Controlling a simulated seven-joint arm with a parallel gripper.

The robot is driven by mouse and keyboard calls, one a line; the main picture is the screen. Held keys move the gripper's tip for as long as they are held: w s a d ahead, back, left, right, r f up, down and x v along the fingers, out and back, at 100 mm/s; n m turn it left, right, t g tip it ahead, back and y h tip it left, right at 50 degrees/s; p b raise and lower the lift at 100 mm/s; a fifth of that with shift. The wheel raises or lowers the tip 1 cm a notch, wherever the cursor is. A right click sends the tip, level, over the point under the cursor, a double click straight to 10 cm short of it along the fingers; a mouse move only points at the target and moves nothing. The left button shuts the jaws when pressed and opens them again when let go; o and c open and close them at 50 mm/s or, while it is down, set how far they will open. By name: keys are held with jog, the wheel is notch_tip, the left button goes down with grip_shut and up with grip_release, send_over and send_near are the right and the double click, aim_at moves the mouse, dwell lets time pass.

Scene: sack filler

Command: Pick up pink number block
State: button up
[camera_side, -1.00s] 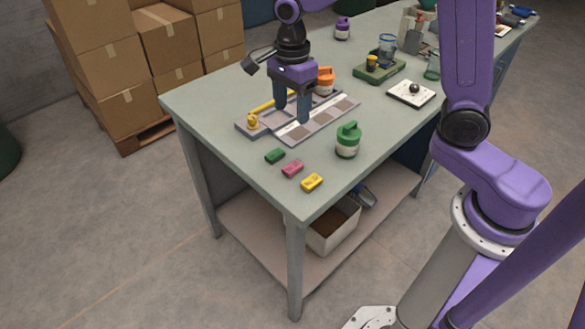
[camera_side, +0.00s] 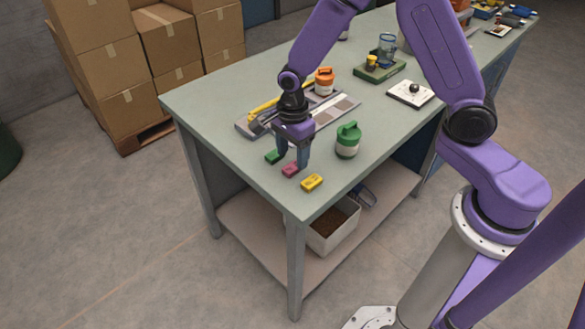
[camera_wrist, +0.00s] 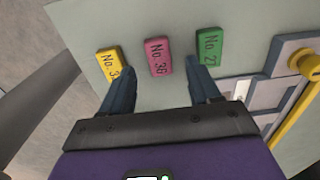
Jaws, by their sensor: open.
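The pink number block (camera_side: 290,170) lies on the table between a green block (camera_side: 272,157) and a yellow block (camera_side: 312,182). In the wrist view the pink block (camera_wrist: 158,56) reads "No. 30" and lies ahead of and between my fingertips. My gripper (camera_side: 293,166) is open and empty, pointing down over the pink block, with its fingers partly hiding it. In the wrist view my gripper's fingers (camera_wrist: 160,78) are spread wide. The green block (camera_wrist: 208,47) is near the right fingertip and the yellow block (camera_wrist: 110,66) near the left one.
The table's front edge (camera_side: 305,218) is close to the yellow block.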

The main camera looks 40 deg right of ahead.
aim_at(292, 166)
jog(key=shift+f, duration=1.65)
jog(key=c, duration=1.1)
jog(key=shift+r, duration=0.1)
